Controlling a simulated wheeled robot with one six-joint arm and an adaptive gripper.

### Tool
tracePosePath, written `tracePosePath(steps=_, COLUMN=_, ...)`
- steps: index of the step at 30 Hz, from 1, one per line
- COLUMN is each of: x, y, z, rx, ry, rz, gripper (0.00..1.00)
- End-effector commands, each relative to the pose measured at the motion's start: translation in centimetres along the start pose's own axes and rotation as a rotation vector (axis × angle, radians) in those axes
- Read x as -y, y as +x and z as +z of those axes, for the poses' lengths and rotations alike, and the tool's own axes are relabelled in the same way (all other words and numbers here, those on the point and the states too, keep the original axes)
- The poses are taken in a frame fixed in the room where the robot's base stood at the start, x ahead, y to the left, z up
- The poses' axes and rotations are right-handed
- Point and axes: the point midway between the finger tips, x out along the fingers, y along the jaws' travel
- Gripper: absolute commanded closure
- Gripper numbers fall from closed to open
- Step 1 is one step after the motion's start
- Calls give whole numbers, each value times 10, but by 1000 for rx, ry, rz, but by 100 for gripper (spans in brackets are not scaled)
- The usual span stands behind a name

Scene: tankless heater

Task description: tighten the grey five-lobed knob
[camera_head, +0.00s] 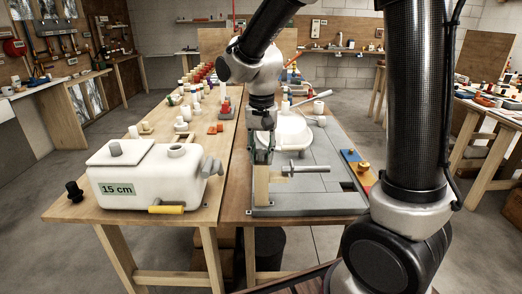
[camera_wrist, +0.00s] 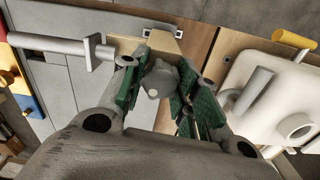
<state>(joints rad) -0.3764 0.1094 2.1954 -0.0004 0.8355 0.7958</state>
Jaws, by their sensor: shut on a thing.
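The grey five-lobed knob (camera_wrist: 160,80) shows in the wrist view between the green pads of my gripper (camera_wrist: 156,92). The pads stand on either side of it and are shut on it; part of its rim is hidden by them. In the head view my gripper (camera_head: 263,143) points down over an upright wooden post (camera_head: 261,187) at the left edge of the grey base plate (camera_head: 315,203). The knob itself is hard to make out there. The wooden piece also shows beyond the knob in the wrist view (camera_wrist: 164,42).
A grey rod handle (camera_head: 308,169) sticks out right, close to my gripper. A white tank (camera_head: 140,188) marked "15 cm" stands to the left, with a yellow-handled lever (camera_head: 166,209). A white rounded body (camera_head: 291,130) lies behind. Several small fittings stand farther back.

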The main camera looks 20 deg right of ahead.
Motion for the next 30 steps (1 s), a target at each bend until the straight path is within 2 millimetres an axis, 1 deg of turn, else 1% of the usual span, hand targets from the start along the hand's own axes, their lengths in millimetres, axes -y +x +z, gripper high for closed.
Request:
tracePosePath(steps=1, x=0, y=1, z=1, rx=2, ry=61, rz=2, gripper=100)
tracePosePath(steps=4, x=0, y=2, z=1, rx=2, ry=151, rz=2, gripper=100)
tracePosePath(steps=14, x=-1, y=2, z=1, rx=4, ry=185, rz=3, gripper=100)
tracePosePath(steps=16, x=-1, y=2, z=1, rx=4, ry=236, rz=3, gripper=100)
tracePosePath(steps=20, x=-1, y=3, z=1, rx=4, ry=452, rz=4, gripper=100)
tracePosePath(steps=24, x=-1, y=3, z=2, rx=4, ry=710, rz=5, gripper=100)
tracePosePath(steps=27, x=-1, y=3, z=2, rx=4, ry=854, rz=6, gripper=100)
tracePosePath(steps=30, x=-1, y=4, z=2, rx=4, ry=930, rz=7, gripper=100)
